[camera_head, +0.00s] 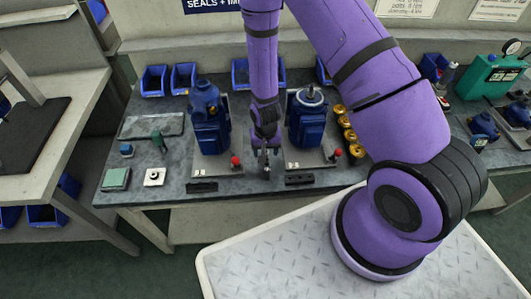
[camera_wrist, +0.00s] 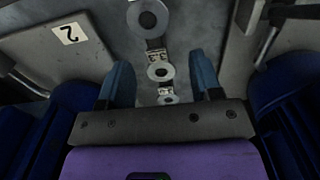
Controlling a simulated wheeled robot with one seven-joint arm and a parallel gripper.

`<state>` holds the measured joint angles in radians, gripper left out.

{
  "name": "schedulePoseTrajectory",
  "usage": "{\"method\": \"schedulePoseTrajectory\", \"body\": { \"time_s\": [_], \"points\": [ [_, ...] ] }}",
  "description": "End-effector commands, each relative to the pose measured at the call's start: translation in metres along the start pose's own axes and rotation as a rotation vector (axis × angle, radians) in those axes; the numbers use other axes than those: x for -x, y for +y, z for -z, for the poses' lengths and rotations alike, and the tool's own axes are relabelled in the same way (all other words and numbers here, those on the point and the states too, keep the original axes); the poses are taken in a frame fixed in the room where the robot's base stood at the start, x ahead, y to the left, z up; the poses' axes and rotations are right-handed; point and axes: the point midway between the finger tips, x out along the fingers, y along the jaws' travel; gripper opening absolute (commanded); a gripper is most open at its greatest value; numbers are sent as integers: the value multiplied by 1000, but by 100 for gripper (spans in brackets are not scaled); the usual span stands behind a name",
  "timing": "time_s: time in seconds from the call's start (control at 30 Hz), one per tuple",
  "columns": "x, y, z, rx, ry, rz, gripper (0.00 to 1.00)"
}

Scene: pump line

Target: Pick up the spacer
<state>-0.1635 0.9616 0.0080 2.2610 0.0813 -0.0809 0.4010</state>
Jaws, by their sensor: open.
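Several flat, light-grey ring spacers lie in a row on the bench in the wrist view: a large one (camera_wrist: 162,22), a middle one (camera_wrist: 150,73) and a small one (camera_wrist: 168,98) nearest my gripper's body. Small labels lie between them, one reading 3.3. My gripper (camera_wrist: 161,72) is open, its blue fingers either side of the row, with the middle ring between the fingertips in the picture. I cannot tell its height above the rings. In the head view my gripper (camera_head: 265,170) points down between two blue pumps, and the spacers are too small to make out.
The left pump (camera_head: 209,120) and right pump (camera_head: 306,122) stand close on either side of my gripper, on plates with red knobs. Gold cups (camera_head: 347,130) line the right pump's side. Blue bins (camera_head: 154,80) stand behind. A label marked 2 (camera_wrist: 69,33) shows in the wrist view.

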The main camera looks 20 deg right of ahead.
Motion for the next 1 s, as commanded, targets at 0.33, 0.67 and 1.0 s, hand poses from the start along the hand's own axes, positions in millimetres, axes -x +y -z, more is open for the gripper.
{"method": "schedulePoseTrajectory", "body": {
  "time_s": [0.33, 0.67, 1.0],
  "points": [
    [0, 0, 0, 0, 0, 0, 20],
    [0, 0, 0, 0, 0, 0, 8],
    [8, 0, 2, -1, 2, 1, 8]
  ]
}}
